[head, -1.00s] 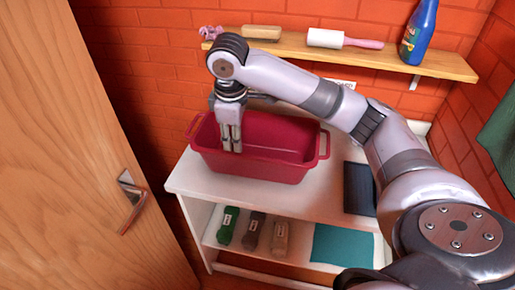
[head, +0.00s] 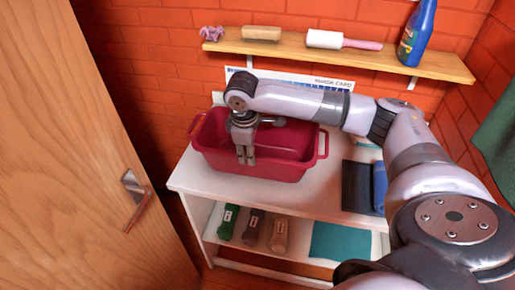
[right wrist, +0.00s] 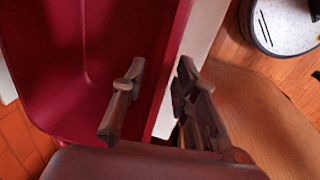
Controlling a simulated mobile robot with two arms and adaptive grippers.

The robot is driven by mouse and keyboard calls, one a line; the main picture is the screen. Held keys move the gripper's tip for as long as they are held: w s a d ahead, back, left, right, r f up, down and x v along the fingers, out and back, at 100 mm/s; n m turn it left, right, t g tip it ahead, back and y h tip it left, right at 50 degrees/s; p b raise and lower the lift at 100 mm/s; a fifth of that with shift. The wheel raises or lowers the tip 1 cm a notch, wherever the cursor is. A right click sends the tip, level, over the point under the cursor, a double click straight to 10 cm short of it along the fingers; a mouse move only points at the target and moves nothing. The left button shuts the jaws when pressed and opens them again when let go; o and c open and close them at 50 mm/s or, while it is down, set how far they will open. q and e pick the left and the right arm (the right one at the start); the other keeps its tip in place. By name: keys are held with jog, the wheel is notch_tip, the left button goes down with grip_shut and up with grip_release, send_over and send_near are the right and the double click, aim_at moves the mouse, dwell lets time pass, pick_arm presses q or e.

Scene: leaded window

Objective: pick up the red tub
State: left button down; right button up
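The red tub (head: 283,170) stands upright on the white cabinet top, with a handle at each end. My right gripper (head: 245,160) points down at the tub's near wall in the head view. In the right wrist view the tub (right wrist: 50,60) fills the left side. The right gripper (right wrist: 160,85) is open there, with one finger over the tub's inside and the other beyond its rim. The rim runs between the fingers, with gaps showing. My left gripper is in neither view.
The white cabinet (head: 190,182) holds several bottles (head: 252,229) and a teal cloth (head: 340,242) on its lower shelf. A dark folder-like item (head: 357,187) lies right of the tub. A wooden wall shelf (head: 300,52) is behind, and a door (head: 85,150) stands at the left.

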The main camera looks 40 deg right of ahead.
jog(key=shift+d+f, duration=0.15)
jog(key=shift+f, duration=0.25)
jog(key=f, duration=0.1)
jog(key=f+p, duration=0.1)
jog(key=f, duration=0.1)
jog(key=shift+d+f+p, duration=0.3)
jog(key=shift+p, duration=0.05)
jog(key=shift+w+f, duration=0.1)
jog(key=shift+f, duration=0.3)
grip_shut()
jog(key=shift+r, duration=0.1)
